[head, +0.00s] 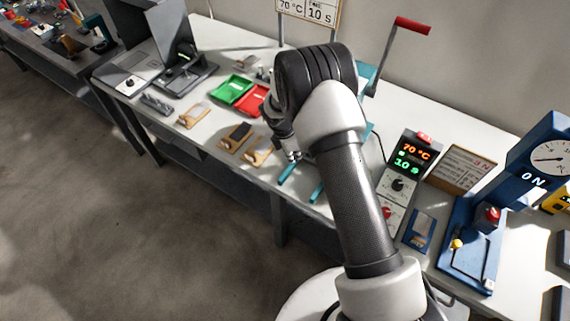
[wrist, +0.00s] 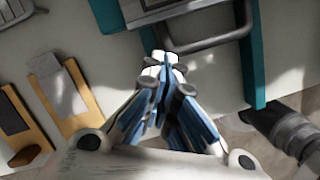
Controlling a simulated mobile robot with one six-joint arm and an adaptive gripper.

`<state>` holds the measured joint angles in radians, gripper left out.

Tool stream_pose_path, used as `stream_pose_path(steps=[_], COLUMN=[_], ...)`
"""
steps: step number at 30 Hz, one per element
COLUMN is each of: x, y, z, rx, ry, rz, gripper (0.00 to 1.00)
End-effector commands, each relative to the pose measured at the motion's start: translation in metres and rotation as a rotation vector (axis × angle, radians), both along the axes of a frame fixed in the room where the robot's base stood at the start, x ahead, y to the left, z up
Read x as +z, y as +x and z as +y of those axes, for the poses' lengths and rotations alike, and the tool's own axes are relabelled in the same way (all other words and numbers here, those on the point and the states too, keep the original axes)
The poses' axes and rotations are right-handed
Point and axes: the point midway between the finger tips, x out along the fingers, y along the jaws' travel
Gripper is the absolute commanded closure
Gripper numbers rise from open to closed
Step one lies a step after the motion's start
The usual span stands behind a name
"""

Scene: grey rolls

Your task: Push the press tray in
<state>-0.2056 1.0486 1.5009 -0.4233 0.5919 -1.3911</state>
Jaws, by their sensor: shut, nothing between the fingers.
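The press stands mostly behind my arm, with its red lever (head: 412,26) raised at the upper right and teal rails (head: 288,172) reaching towards the table's front edge. In the wrist view the grey press tray (wrist: 150,10) lies between two teal rails (wrist: 256,60), with a dark bar handle (wrist: 215,40) along its near side. My gripper (head: 293,156) is shut and empty, close to the rails. In the wrist view its fingertips (wrist: 162,62) are beside the handle's left end; I cannot tell whether they touch. My arm hides most of the tray in the head view.
Wooden boards (head: 236,137) with dark and pale pieces lie left of the rails, near green (head: 232,89) and red trays. A control box (head: 408,160) reading 70 °C and 10 s stands to the right, with a blue gauge press (head: 480,235) beyond it.

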Motion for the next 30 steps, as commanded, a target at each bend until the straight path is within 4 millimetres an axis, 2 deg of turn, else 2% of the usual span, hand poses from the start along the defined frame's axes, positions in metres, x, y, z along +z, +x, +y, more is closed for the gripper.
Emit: stream_pose_path(steps=[6,21,26,30], x=[-0.001,-0.001,0.002,0.006], y=[0.013,0.015,0.011,0.003], z=[-0.011,-0.012,-0.002,0.016], rx=[0.000,0.001,0.002,-0.001], ry=[-0.001,0.000,-0.001,-0.001], rz=[0.002,0.001,0.001,0.002], gripper=[1.00,1.00,1.00,1.00])
